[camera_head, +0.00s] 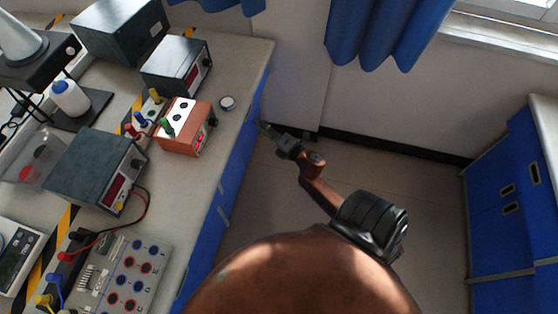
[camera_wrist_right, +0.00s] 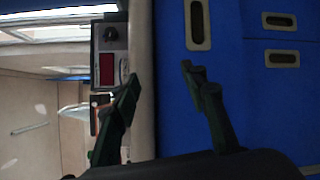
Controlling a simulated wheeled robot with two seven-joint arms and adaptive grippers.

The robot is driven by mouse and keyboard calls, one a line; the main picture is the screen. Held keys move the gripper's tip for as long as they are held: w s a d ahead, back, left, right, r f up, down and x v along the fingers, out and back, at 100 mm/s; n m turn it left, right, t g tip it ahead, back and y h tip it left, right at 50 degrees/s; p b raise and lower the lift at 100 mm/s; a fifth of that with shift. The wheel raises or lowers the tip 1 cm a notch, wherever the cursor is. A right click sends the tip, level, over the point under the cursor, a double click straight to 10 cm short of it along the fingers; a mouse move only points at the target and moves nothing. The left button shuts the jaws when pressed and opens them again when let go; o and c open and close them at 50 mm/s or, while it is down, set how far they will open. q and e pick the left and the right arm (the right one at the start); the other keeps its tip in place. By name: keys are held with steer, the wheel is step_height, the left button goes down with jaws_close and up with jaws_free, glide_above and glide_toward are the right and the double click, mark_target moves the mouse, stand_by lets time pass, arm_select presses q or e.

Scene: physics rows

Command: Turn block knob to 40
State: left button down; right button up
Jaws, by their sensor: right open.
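An orange block (camera_head: 185,128) with a white top panel sits on the bench near its right edge. A small dark knob (camera_head: 212,122) shows on its right-hand face; its setting is too small to read. My right gripper (camera_head: 272,132) is off the bench edge, to the right of the block and apart from it. In the right wrist view its two dark fingers (camera_wrist_right: 160,73) are spread with nothing between them. An orange patch (camera_wrist_right: 95,101), perhaps the block, is partly hidden by the left finger there. My left gripper is in neither view.
Grey instruments with red displays (camera_head: 97,165) (camera_wrist_right: 108,68) stand on the bench (camera_head: 228,135). A small round item (camera_head: 227,103) lies by the edge. A terminal board (camera_head: 135,275) is in front. Blue cabinets (camera_head: 510,200) stand right across open floor.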

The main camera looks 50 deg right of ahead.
arm_select(q)
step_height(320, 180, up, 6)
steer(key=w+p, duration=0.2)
steer(key=p, duration=0.3)
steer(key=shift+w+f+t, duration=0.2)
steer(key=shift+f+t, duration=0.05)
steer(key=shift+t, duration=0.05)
arm_select(e)
steer(key=s+f+m+g, duration=0.2)
steer(key=s+f+m, duration=0.2)
steer(key=f, duration=0.5)
steer(key=s+f+m+g+h, duration=0.1)
steer(key=s+f+m+g, duration=0.2)
steer(key=f, duration=0.6)
steer(key=shift+s+a+f+m, duration=0.3)
steer(key=shift+s+a+m, duration=0.1)
steer(key=shift+m, duration=0.3)
